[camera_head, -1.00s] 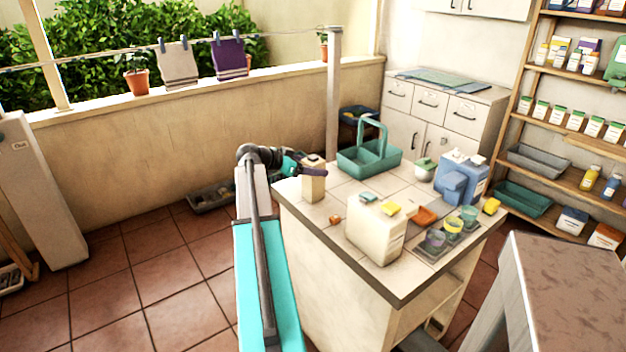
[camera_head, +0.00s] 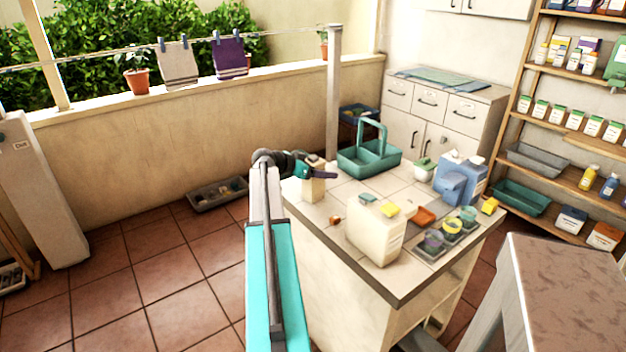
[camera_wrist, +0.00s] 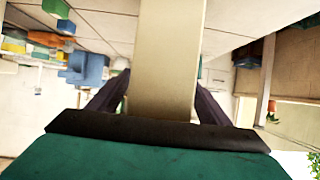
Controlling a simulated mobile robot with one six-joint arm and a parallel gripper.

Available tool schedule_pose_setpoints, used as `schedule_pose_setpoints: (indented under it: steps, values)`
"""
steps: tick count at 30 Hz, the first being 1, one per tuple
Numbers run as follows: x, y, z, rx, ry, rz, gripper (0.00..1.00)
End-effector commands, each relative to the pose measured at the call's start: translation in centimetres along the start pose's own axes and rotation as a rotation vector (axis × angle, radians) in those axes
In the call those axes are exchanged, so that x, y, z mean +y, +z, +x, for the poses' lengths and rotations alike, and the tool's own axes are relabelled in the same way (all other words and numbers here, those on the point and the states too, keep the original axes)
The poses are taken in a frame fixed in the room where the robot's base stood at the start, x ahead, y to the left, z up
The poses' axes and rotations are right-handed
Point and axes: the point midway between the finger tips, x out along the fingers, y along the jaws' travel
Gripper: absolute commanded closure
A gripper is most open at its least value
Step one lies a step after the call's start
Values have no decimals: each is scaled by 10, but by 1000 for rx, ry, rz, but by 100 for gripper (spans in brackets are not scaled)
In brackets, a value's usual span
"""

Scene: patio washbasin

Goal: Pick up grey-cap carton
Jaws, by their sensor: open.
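A tall beige carton (camera_head: 314,188) stands upright near the far left corner of the tiled counter. It looks like the grey-cap carton; its top is partly hidden by my gripper in the head view. My gripper (camera_head: 322,171) is level with the carton's upper part, its dark fingers pointing right. In the wrist view the carton (camera_wrist: 168,60) fills the middle, between the two dark fingers of my open gripper (camera_wrist: 160,98). The fingers lie on either side of it; I cannot tell whether either touches it. The cap does not show in the wrist view.
A teal caddy (camera_head: 352,160) with a raised handle stands behind the carton. A large cream jug (camera_head: 374,238), a blue container (camera_head: 452,190) and a tray (camera_head: 430,250) of small cups stand to the right. A small orange piece (camera_head: 335,219) lies close by.

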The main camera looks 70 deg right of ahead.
Motion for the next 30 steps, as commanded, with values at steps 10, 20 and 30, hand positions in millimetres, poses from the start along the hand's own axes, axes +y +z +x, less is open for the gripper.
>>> schedule_pose_setpoints:
  steps: [10,20,30]
  values:
    - [-1,1,-1,0,-1,-1,28]
    - [0,1,-1,0,-1,-1,64]
    - [0,0,-1,0,-1,-1,75]
